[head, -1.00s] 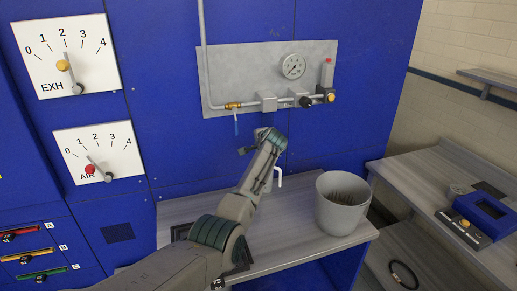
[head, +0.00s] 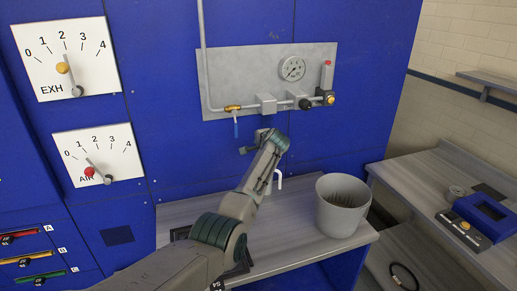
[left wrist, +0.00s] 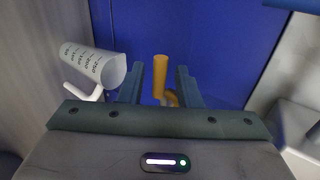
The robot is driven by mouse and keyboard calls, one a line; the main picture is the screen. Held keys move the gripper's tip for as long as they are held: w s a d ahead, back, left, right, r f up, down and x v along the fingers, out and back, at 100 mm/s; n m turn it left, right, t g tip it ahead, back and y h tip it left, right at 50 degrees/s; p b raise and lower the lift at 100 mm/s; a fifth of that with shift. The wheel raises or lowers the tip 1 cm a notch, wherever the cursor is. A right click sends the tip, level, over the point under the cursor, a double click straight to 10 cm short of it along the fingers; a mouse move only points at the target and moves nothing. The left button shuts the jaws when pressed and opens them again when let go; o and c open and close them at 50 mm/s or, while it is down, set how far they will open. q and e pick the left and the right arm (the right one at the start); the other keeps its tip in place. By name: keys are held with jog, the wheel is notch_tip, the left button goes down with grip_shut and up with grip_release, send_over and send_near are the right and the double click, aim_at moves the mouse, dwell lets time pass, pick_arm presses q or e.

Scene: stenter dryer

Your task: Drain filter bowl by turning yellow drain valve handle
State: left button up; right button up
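The yellow drain valve handle (left wrist: 160,78) shows in the left wrist view as a short upright bar. It stands between the two spread fingers of my left gripper (left wrist: 158,88), with a gap visible on its left and the right finger close to its base. I cannot tell whether that finger touches it. In the head view my left gripper (head: 262,141) is below the grey panel (head: 222,75) with the pipe and gauge, and hides the filter bowl and drain handle. My right gripper is in neither view.
A graduated translucent cup (left wrist: 95,64) with a white handle lies left of the fingers in the wrist view. A grey bucket (head: 341,212) stands on the bench (head: 300,250).

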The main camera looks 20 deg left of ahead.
pick_arm(q)
jog(key=shift+s, duration=0.1)
jog(key=b+v, duration=0.3)
jog(key=v, duration=0.7)
jog(key=shift+s+d+r, duration=0.2)
jog(key=shift+s, duration=0.05)
jog(key=shift+f, duration=0.1)
